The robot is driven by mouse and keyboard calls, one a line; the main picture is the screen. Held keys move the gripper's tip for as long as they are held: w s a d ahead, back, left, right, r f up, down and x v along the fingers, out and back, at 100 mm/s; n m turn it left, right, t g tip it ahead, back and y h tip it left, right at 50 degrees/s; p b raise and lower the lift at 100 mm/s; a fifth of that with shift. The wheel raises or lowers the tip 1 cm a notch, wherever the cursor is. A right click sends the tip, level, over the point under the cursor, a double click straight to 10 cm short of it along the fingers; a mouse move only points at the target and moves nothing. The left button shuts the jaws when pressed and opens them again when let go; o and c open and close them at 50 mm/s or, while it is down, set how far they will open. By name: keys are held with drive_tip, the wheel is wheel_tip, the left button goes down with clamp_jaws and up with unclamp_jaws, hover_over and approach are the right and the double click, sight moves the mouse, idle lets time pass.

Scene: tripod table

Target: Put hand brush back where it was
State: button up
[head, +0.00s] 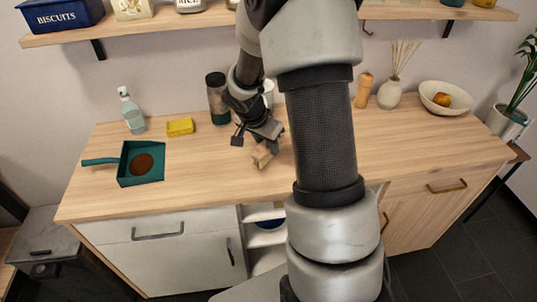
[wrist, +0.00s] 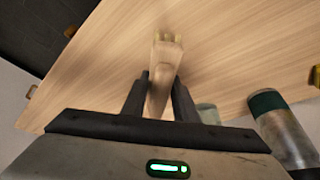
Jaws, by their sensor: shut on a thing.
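The hand brush (head: 264,153) has a pale wooden body and is partly hidden by my gripper (head: 256,139) in the head view. In the wrist view my gripper (wrist: 162,80) is shut on the handle of the hand brush (wrist: 163,62), with a finger on each side. Its pale yellowish bristle end (wrist: 167,38) points away from the palm. The brush is over the middle of the wooden countertop (head: 215,165); I cannot tell whether it touches it. A teal dustpan (head: 127,170) with a round brown pile (head: 141,164) lies on the left of the countertop.
A yellow sponge (head: 180,127), a spray bottle (head: 132,113) and a dark-topped canister (head: 217,104) stand behind, left of my gripper. A pepper mill (head: 364,91), reed vase (head: 389,96) and fruit bowl (head: 440,106) are at the right. A wall shelf (head: 150,24) runs above.

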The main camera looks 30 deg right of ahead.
sight(268, 153)
drive_tip(key=shift+f, duration=1.6)
drive_tip(key=shift+f+b, duration=0.2)
drive_tip(key=shift+b, duration=0.3)
drive_tip(key=o, duration=1)
drive_tip(key=shift+o, duration=0.2)
drive_tip(key=shift+r, duration=0.1)
